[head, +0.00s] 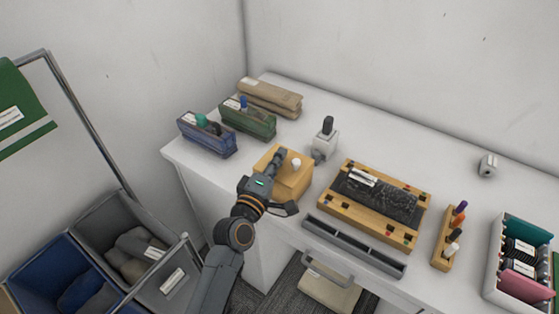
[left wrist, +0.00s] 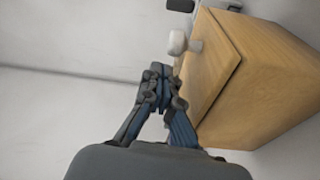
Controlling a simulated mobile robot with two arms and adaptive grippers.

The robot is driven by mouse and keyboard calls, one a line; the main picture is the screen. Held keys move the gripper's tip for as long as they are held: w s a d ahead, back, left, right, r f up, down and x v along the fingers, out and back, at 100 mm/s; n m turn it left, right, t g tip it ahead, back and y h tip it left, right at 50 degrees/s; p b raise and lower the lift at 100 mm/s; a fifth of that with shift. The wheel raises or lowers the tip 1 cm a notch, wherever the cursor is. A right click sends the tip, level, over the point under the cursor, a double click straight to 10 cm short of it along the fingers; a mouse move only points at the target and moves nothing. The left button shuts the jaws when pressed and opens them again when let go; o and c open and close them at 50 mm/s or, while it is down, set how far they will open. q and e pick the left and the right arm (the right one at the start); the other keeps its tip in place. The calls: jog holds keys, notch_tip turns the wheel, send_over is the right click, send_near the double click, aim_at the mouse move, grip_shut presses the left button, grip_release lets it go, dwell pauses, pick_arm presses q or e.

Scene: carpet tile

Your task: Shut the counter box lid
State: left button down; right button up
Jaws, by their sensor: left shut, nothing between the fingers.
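The counter box (head: 293,184) is a light wooden box on the white counter, with a white knob (head: 296,163) on its lid. In the left wrist view the box (left wrist: 265,85) fills the right side, and the knob (left wrist: 178,42) stands out from the lid (left wrist: 212,62). The lid lies close to the box; I cannot tell whether a narrow gap is left. My left gripper (head: 277,158) is shut and empty, over the box's left part beside the knob. In the left wrist view its fingertips (left wrist: 160,75) are close to the lid; contact is unclear. My right gripper is out of view.
Blue (head: 207,136) and green (head: 247,121) holders stand behind left. A grey-white stand (head: 325,140) is just behind the box. A wooden-framed board (head: 345,211) and grey tray (head: 352,246) lie to the right. Bins (head: 100,225) stand lower left.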

aim_at(265, 164)
pick_arm(q)
jog(key=a, duration=0.2)
jog(key=a+f, duration=0.1)
jog(key=shift+s+a+b, duration=0.15)
jog(key=shift+s+b, duration=0.15)
jog(key=shift+s, duration=0.1)
jog(key=b+v, duration=0.1)
jog(key=v, duration=0.6)
jog(key=shift+s+d+r, duration=0.25)
jog(key=shift+s+r, duration=0.15)
jog(key=shift+s, duration=0.05)
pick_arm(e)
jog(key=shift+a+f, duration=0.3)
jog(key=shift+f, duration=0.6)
